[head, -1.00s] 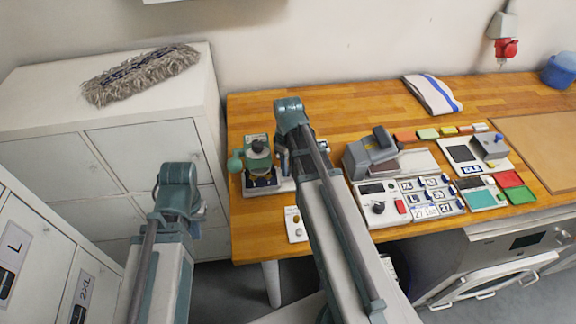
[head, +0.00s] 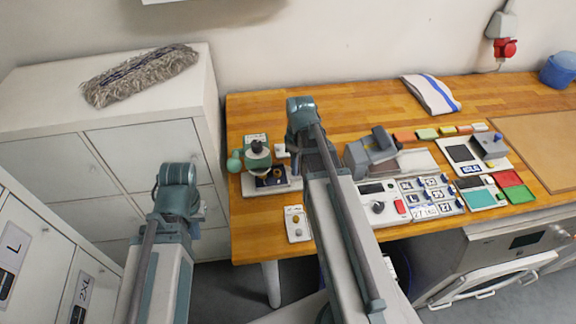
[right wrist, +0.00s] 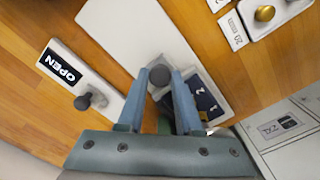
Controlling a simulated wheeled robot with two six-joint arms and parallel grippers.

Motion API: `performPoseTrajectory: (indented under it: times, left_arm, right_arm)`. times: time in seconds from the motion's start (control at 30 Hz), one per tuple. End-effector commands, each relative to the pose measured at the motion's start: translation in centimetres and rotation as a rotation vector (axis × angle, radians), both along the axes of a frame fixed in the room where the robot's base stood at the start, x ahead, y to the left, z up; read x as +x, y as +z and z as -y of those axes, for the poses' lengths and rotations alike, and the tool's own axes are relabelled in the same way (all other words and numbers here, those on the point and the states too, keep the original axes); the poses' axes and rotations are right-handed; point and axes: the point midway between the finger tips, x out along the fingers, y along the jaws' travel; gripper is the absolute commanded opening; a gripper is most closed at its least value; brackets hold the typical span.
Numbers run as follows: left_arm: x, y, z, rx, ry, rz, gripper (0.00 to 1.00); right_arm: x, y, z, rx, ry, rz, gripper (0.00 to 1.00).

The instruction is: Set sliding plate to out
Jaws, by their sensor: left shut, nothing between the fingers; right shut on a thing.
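In the right wrist view, my right gripper (right wrist: 159,82) is shut on a dark grey knob (right wrist: 160,72). The knob stands by a dark blue numbered plate (right wrist: 205,97), which looks like the sliding plate, on a white base (right wrist: 130,32). In the head view, the dark plate (head: 271,177) shows at the foot of the small green press (head: 257,158), left of my right arm. My right gripper's fingers (head: 297,150) are largely hidden there behind its wrist. My left gripper (head: 198,212) hangs off the table to the left, shut and empty, its fingertips mostly hidden.
An OPEN label plate with a dark knob (right wrist: 83,101) lies beside the base. A small card with brass buttons (head: 297,222) is near the front edge. A grey device (head: 371,153) and a control panel (head: 378,207) stand to the right. Bare wood (head: 350,105) lies behind.

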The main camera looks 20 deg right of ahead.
Motion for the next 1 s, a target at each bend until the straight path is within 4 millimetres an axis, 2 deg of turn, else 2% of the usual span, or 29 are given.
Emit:
performPoseTrajectory:
  times: [0.03,0.1,0.2,0.33,0.5,0.8,0.83,0.97,1.0]
  left_arm:
    - [0.0,0.0,0.0,0.0,0.0,0.0,0.0]
    - [0.0,0.0,0.0,0.0,0.0,0.0,0.0]
    - [0.0,0.0,0.0,0.0,0.0,0.0,0.0]
    - [0.0,0.0,0.0,0.0,0.0,0.0,0.0]
    - [0.0,0.0,0.0,0.0,0.0,0.0,0.0]
    - [0.0,0.0,0.0,0.0,0.0,0.0,0.0]
    - [0.0,0.0,0.0,0.0,0.0,0.0,0.0]
    - [0.0,0.0,0.0,0.0,0.0,0.0,0.0]
    - [0.0,0.0,0.0,0.0,0.0,0.0,0.0]
  right_arm:
    - [-0.4,0.0,1.7,-0.002,-0.009,0.001,0.0]
    - [-0.9,0.0,3.7,-0.002,-0.008,0.001,0.0]
    - [-1.5,0.0,6.1,-0.002,-0.008,0.001,0.0]
    - [-2.1,0.0,8.5,-0.002,-0.005,0.001,0.0]
    - [-2.5,0.0,9.8,-0.002,-0.002,0.001,0.0]
    - [-2.6,0.0,10.0,-0.007,-0.002,0.0,0.0]
    - [-2.6,0.0,10.1,-0.008,-0.002,0.0,0.39]
    - [-2.5,0.0,10.0,-0.006,-0.002,0.0,0.63]
    - [-2.5,0.0,10.0,-0.005,-0.002,0.001,0.64]
